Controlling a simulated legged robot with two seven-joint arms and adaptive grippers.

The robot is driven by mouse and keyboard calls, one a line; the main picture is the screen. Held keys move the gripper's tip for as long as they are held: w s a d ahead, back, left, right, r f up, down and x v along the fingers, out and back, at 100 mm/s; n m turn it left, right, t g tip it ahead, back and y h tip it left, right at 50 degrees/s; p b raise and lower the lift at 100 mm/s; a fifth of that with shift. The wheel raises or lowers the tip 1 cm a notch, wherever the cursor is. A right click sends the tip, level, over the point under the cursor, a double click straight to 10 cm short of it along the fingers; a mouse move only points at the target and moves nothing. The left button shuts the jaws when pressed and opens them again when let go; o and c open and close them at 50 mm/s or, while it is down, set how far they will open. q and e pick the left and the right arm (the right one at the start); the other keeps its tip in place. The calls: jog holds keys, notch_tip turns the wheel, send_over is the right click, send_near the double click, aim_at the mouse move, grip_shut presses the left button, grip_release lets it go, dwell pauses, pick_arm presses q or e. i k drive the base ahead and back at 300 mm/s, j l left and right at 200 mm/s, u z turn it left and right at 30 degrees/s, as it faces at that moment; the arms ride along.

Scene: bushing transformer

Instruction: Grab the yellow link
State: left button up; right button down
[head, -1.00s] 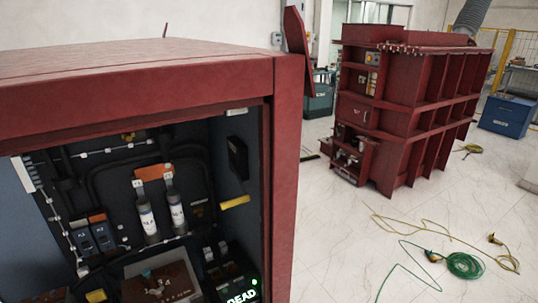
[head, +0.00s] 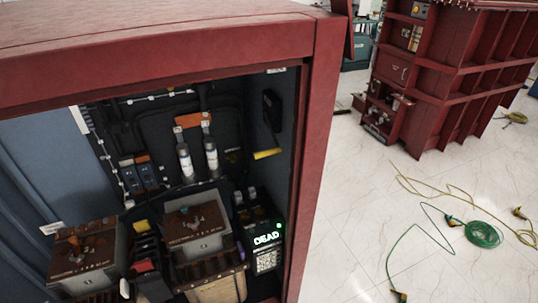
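A yellow bar (head: 267,154), likely the yellow link, juts from the right inner wall of the open red cabinet (head: 327,130). A smaller yellow piece (head: 141,226) sits lower, between two grey-and-brown blocks. I cannot tell for certain which of them is the link. Neither of my grippers is in view.
Inside the cabinet are two silver cylinders (head: 211,155) under an orange piece, and a box with a lit "DEAD" display (head: 268,238). Green cable (head: 483,234) and yellow cable lie on the pale floor at right. Another red unit (head: 440,75) stands behind.

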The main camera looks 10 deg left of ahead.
aim_at(142, 226)
jog(key=u, duration=1.6)
jog(key=i+j+z, duration=0.15)
jog(key=j, duration=0.2)
jog(key=i+j+z, duration=0.15)
jog(key=j, duration=0.2)
jog(key=j+z, duration=0.15)
jog(key=j, duration=0.25)
